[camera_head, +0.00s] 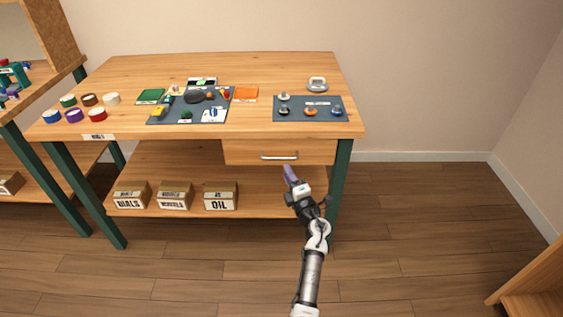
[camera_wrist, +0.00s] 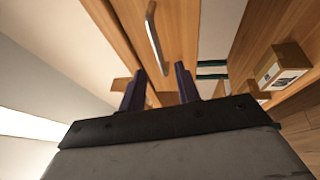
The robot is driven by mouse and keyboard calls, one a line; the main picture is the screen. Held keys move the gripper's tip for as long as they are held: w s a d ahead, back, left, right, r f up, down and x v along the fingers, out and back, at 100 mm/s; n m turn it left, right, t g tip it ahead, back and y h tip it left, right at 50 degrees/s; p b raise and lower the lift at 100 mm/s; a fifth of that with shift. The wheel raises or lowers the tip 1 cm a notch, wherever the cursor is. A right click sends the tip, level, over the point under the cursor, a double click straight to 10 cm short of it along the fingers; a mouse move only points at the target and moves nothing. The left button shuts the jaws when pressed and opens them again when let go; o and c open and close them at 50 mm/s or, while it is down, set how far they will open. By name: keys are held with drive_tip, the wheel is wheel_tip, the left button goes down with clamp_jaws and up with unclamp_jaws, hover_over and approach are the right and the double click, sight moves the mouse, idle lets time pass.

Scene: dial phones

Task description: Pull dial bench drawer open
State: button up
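The bench drawer (camera_head: 242,152) is a wooden front under the right end of the bench top (camera_head: 140,71), and it looks shut. Its metal bar handle (camera_head: 279,156) runs level across the middle. In the wrist view the handle (camera_wrist: 154,38) and the drawer front (camera_wrist: 178,28) lie beyond my fingers. My gripper (camera_head: 288,172) is just below and slightly right of the handle in the head view. In the wrist view my gripper (camera_wrist: 159,82) has its two dark fingers spread apart with nothing between them. The fingers appear apart from the handle.
Colored tape rolls, a dark mat (camera_head: 155,119) with small parts and a second mat (camera_head: 332,118) lie on the bench top. Labelled boxes, including the OIL box (camera_head: 221,203), stand on the lower shelf (camera_head: 262,208). A green leg (camera_head: 341,165) is right of the drawer.

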sight(281, 162)
drive_tip(key=x, duration=0.6)
drive_tip(key=shift+w, duration=0.1)
drive_tip(key=shift+c, duration=0.2)
clamp_jaws()
